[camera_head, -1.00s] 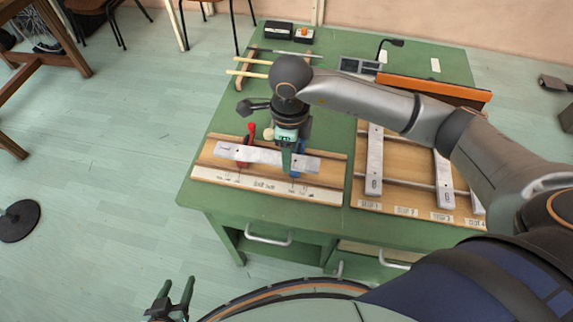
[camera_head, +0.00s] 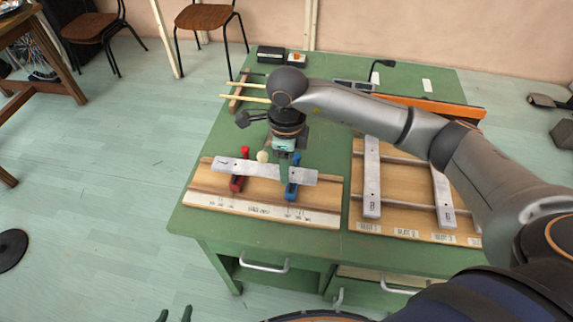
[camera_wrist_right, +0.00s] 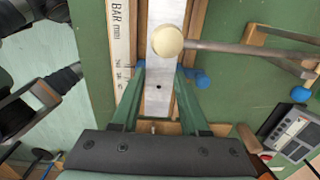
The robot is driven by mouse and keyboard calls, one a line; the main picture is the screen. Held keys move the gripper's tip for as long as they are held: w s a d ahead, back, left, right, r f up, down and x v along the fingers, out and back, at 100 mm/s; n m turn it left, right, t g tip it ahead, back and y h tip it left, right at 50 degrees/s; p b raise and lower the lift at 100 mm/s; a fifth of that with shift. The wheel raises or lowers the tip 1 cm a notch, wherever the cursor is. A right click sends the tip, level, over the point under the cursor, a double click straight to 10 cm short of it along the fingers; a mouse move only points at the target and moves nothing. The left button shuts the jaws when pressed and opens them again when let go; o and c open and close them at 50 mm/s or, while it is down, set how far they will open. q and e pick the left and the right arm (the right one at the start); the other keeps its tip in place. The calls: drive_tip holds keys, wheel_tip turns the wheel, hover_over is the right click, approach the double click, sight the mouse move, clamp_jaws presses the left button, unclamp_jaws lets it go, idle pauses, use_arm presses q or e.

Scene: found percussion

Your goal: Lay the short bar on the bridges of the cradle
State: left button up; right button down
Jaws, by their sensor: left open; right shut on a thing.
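My right gripper (camera_head: 284,174) is shut on the short bar (camera_head: 245,167), a flat grey metal strip, right of its middle. The bar is over the wooden cradle (camera_head: 262,210), roughly along its length. The red bridge (camera_head: 237,183) shows below the bar's left part and the blue bridge (camera_head: 292,191) below its right part. I cannot tell whether the bar touches them. In the right wrist view the bar (camera_wrist_right: 159,103) runs between the green fingers, with a dark hole in it. Only the fingertips of my open left gripper (camera_head: 174,315) show at the bottom edge, away from the table.
A cream ball-headed mallet (camera_head: 262,156) is close behind the bar; its head also shows in the wrist view (camera_wrist_right: 167,41). A board with several long bars (camera_head: 372,180) lies to the right. An orange-edged panel (camera_head: 430,106) stands behind it. Green tabletop (camera_head: 325,135) is clear between them.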

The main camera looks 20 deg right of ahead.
drive_tip(key=shift+f, duration=0.15)
drive_tip(key=shift+f, duration=0.1)
drive_tip(key=shift+c, duration=1.7)
unclamp_jaws()
wheel_tip(320, 180, up, 13)
drive_tip(key=shift+f, duration=0.2)
